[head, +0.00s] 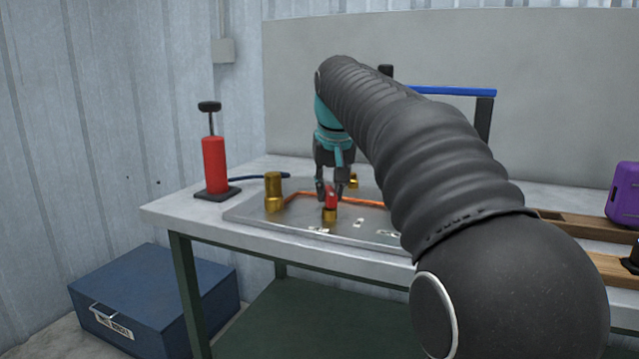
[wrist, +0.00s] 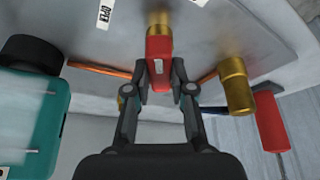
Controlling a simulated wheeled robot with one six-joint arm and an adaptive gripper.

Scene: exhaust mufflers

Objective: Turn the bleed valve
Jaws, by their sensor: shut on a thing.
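The bleed valve has a red handle (head: 331,197) on a brass body (head: 330,215), standing on a grey metal plate (head: 262,222) on the table. In the wrist view the red handle (wrist: 159,58) sits between the fingers, with the brass body (wrist: 158,20) beyond it. My gripper (head: 333,190) reaches down from above and is shut on the red handle. In the wrist view its fingertips (wrist: 160,70) lie on either side of the handle. A white label reading OPEN (wrist: 105,14) lies on the plate near the valve. My arm hides the plate's right part.
A brass cylinder (head: 273,192) stands left of the valve. An orange pipe (head: 365,200) runs behind it. A red hand pump (head: 214,165) stands at the table's left end. A purple object (head: 623,195) is at the far right. A blue toolbox (head: 150,290) sits on the floor.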

